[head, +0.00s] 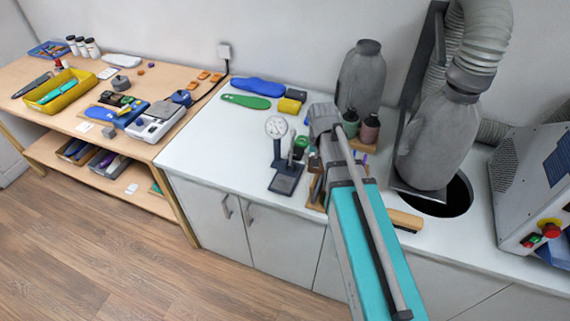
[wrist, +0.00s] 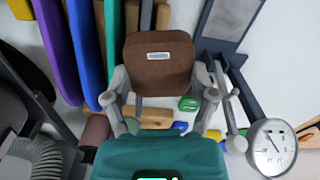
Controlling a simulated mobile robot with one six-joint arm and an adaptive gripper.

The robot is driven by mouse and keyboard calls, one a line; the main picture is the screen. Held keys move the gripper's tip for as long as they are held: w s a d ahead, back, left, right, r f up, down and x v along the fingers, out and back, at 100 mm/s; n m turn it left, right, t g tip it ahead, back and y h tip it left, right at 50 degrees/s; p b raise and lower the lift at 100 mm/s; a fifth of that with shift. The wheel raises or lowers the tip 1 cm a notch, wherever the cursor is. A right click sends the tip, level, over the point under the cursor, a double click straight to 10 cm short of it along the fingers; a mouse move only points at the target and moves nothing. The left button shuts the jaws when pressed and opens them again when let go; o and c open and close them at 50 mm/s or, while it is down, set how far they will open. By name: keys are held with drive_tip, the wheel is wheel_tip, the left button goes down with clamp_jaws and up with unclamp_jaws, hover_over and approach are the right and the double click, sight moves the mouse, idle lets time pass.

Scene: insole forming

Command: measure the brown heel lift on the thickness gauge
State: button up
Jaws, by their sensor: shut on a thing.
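The brown heel lift (wrist: 158,65), with a small pale label, sits between the two fingers of my gripper (wrist: 162,88) in the wrist view. The fingers are shut on its sides. The thickness gauge shows its round white dial (wrist: 272,147) at the lower right and its dark base plate (wrist: 231,17) at the upper right. In the head view the gauge (head: 276,128) stands on the white counter, just left of my arm, which hides most of my gripper. The lift is held apart from the gauge.
Purple and blue insoles (wrist: 84,45) stand close to the left of the lift in the wrist view. Blue and green insoles (head: 246,102) lie at the back of the counter (head: 215,145). Bottles (head: 369,129) stand behind my arm. The counter left of the gauge is clear.

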sight(284, 182)
drive_tip(key=a+f+b, duration=0.1)
drive_tip(key=a, duration=0.2)
drive_tip(key=w+a+f+m+b, duration=0.1)
drive_tip(key=a+f+b, duration=0.1)
drive_tip(key=a, duration=0.2)
drive_tip(key=w+a+f+m+b, duration=0.1)
drive_tip(key=a, duration=0.3)
drive_tip(key=shift+w+f+b, duration=0.2)
drive_tip(key=shift+f+b, duration=0.2)
drive_tip(key=shift+f, duration=0.15)
drive_tip(key=shift+f+b, duration=3.2)
drive_tip(key=shift+b, duration=0.1)
drive_tip(key=o, duration=1.2)
drive_tip(key=shift+c, duration=0.2)
